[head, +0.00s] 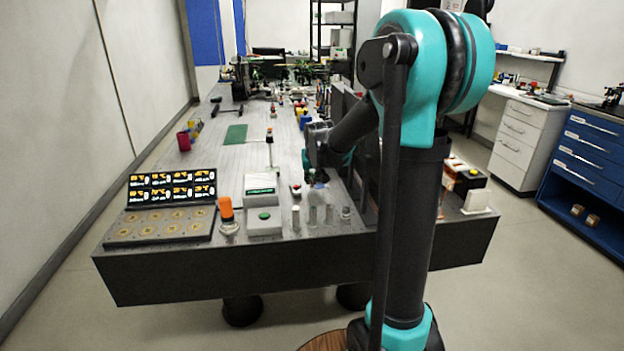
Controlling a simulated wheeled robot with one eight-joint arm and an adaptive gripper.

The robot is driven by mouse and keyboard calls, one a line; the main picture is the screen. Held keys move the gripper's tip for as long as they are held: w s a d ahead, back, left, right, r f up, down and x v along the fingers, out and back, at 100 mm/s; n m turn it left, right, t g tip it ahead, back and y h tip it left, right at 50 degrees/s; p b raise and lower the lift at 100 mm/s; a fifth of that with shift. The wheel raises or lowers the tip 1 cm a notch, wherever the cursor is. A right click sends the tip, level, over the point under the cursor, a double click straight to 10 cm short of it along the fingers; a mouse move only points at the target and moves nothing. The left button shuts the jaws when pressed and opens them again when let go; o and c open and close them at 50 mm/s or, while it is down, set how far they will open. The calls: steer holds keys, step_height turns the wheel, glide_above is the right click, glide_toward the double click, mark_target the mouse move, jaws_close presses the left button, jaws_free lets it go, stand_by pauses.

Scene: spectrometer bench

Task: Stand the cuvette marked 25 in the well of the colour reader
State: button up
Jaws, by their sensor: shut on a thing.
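My gripper (319,180) is low over the front part of the bench, above a row of small clear and pale upright pieces that look like cuvettes. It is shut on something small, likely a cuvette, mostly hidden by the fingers. Near the bench's front edge stand several of these pieces, one at the left (296,217) and one at the right (346,213). No mark 25 can be read at this size. A pale box with a display and a green button (264,216), left of the row, looks like the colour reader. Its well cannot be made out.
An orange-topped lamp (226,210) stands left of the box. Further left is a dark panel with round pads (160,225) and lit screens (172,188). A small red button box (295,188) sits near my gripper. A green mat (236,133) lies farther back.

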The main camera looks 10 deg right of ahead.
steer(key=o, duration=0.8)
steer(key=shift+c, duration=0.2)
steer(key=shift+r, duration=0.1)
